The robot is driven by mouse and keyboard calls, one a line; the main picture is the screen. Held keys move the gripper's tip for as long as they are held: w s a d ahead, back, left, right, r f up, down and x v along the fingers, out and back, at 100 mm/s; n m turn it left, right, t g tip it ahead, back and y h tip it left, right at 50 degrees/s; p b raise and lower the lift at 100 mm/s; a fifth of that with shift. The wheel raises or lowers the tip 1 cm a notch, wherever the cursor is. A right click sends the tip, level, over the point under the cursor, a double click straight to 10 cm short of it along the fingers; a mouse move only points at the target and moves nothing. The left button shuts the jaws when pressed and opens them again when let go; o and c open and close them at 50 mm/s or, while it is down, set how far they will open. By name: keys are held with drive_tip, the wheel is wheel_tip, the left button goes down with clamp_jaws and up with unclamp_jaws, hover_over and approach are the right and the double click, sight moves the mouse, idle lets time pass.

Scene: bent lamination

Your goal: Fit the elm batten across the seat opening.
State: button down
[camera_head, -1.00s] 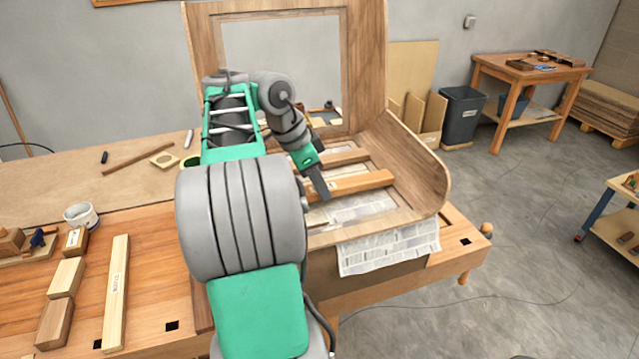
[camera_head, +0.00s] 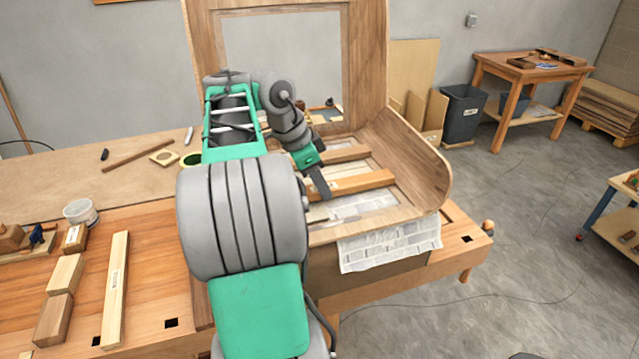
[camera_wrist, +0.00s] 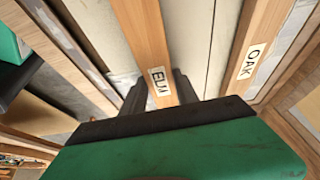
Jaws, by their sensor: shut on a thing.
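The elm batten (camera_head: 360,184) lies across the seat opening, in front of the oak batten (camera_head: 345,155). Its right end is at the right side of the seat frame (camera_head: 405,212); its left end is hidden behind my arm. I cannot tell whether it touches the frame at both ends. My gripper (camera_head: 323,192) is shut on the elm batten near its left part. In the wrist view the fingers (camera_wrist: 158,95) stand on either side of the batten by its ELM label (camera_wrist: 158,82). The OAK label (camera_wrist: 250,62) shows on the batten to the right.
The tall chair back (camera_head: 363,70) rises behind the seat, with a curved side (camera_head: 425,165) at right. Newspaper (camera_head: 390,245) hangs over the front. A pale labelled batten (camera_head: 116,290), blocks (camera_head: 65,275) and a white tub (camera_head: 80,212) sit on the left bench.

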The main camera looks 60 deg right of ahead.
drive_tip(key=shift+f, duration=0.1)
drive_tip(key=c, duration=0.9)
unclamp_jaws()
drive_tip(key=shift+o, duration=0.2)
wheel_tip(320, 180, up, 16)
drive_tip(key=p, duration=1.3)
